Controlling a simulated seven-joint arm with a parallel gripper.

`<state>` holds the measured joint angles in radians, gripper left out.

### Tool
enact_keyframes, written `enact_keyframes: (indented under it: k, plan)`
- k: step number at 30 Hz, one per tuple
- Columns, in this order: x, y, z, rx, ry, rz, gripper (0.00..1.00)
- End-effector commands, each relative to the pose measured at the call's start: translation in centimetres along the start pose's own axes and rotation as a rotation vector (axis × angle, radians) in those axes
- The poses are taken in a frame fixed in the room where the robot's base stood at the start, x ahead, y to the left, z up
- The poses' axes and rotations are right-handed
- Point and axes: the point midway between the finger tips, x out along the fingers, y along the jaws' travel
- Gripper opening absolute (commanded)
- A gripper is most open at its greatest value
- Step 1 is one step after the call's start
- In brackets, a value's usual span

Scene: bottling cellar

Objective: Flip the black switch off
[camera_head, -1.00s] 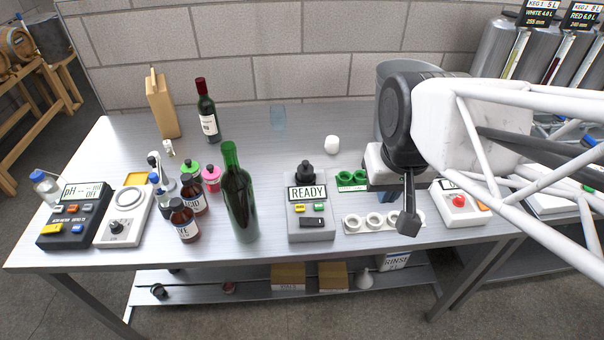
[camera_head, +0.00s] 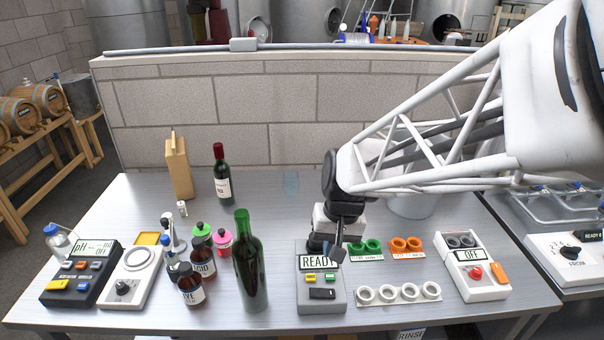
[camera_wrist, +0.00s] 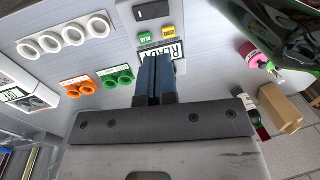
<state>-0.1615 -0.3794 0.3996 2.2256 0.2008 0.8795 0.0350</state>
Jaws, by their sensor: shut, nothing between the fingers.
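The black switch (camera_head: 322,293) is a flat rocker on the front of a grey box (camera_head: 333,306) whose display reads READY. In the wrist view the same switch (camera_wrist: 153,12) shows at the top edge, above green and yellow buttons. Which way it is tipped is too small to tell. My gripper (camera_head: 337,254) is above the back right part of this box, apart from the switch. In the wrist view the blue fingers of my gripper (camera_wrist: 154,64) are together and empty, and overlap part of the display.
A green bottle (camera_head: 249,265) stands close left of the box. White rings (camera_head: 398,292), green rings (camera_head: 366,247) and orange rings (camera_head: 405,244) lie to its right. A white box reading OFF (camera_head: 474,283) stands farther right. Brown bottles and a pH meter (camera_head: 82,272) are at left.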

Motion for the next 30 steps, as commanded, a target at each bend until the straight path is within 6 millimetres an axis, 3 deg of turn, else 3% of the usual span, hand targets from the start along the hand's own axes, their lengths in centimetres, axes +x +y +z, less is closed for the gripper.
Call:
enact_keyframes:
  k: [17, 23, 30]
  plan:
    - [0.5, -0.1, -0.1, 0.0, -0.002, -0.001, 0.0]
    - [2.0, -0.1, -0.1, -0.001, -0.002, -0.001, 0.0]
    - [5.3, 0.0, 0.0, -0.001, -0.004, 0.0, 0.0]
